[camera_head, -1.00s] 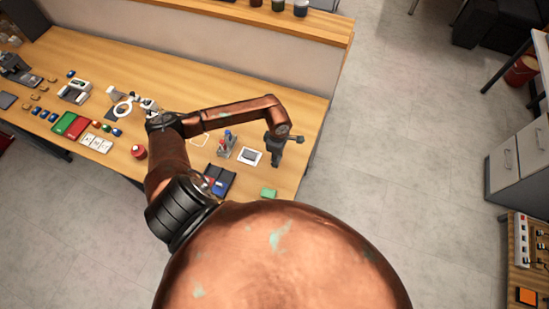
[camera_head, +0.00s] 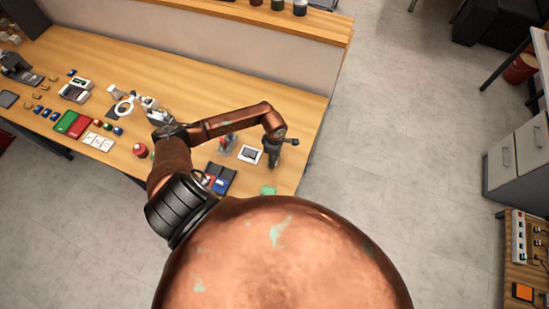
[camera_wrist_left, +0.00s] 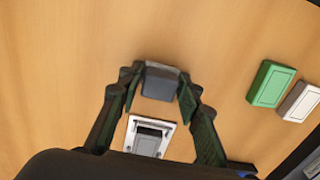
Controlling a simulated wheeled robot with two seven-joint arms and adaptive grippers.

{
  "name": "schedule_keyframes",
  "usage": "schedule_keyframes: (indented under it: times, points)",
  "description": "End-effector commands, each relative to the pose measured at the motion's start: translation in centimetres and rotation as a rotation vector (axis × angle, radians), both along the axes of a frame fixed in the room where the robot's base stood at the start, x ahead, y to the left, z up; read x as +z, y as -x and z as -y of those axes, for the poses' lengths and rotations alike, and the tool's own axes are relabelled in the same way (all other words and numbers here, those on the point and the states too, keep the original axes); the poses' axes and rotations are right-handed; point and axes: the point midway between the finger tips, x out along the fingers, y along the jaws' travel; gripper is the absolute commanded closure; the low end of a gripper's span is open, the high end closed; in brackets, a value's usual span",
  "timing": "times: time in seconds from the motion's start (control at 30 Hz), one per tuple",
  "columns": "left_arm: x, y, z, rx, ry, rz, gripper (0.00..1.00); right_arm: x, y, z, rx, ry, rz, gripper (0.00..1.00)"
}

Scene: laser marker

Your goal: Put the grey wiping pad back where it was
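My left gripper (camera_head: 273,155) is above the right end of the workbench, just right of a white frame with a dark grey middle (camera_head: 249,154). In the left wrist view a dark grey block, which looks like the wiping pad (camera_wrist_left: 160,84), sits between the tips of the left gripper (camera_wrist_left: 158,82), which appear closed on its sides. The white frame (camera_wrist_left: 138,144) lies on the bench below, between the fingers in the picture. I cannot tell whether its dark middle is a recess or an object. My right gripper is not in view.
A green block (camera_head: 268,190) lies near the bench's front edge; the left wrist view shows a green block (camera_wrist_left: 270,83) beside a pale one (camera_wrist_left: 298,101). Red and blue-topped items (camera_head: 228,142) and a dark blue tray (camera_head: 220,178) stand left of the gripper. A low partition (camera_head: 230,45) runs behind.

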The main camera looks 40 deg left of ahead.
Motion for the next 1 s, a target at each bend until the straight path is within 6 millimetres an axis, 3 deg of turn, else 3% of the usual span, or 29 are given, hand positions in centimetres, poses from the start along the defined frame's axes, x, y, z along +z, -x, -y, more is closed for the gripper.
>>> schedule_keyframes:
  times: [0.2, 0.57, 0.73, 1.0]
  points:
    - [0.1, 0.0, 0.0, 0.000, 0.000, 0.000, 0.52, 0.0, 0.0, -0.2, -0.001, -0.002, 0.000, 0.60]
    - [0.4, 0.0, 0.0, 0.000, 0.001, 0.000, 0.51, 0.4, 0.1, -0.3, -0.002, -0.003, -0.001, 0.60]
    - [2.6, -0.2, -0.1, -0.002, -0.003, 0.004, 0.51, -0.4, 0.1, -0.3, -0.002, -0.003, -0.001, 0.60]
    - [8.3, -0.1, -0.1, -0.002, -0.003, 0.004, 0.51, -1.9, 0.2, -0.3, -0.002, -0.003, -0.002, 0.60]
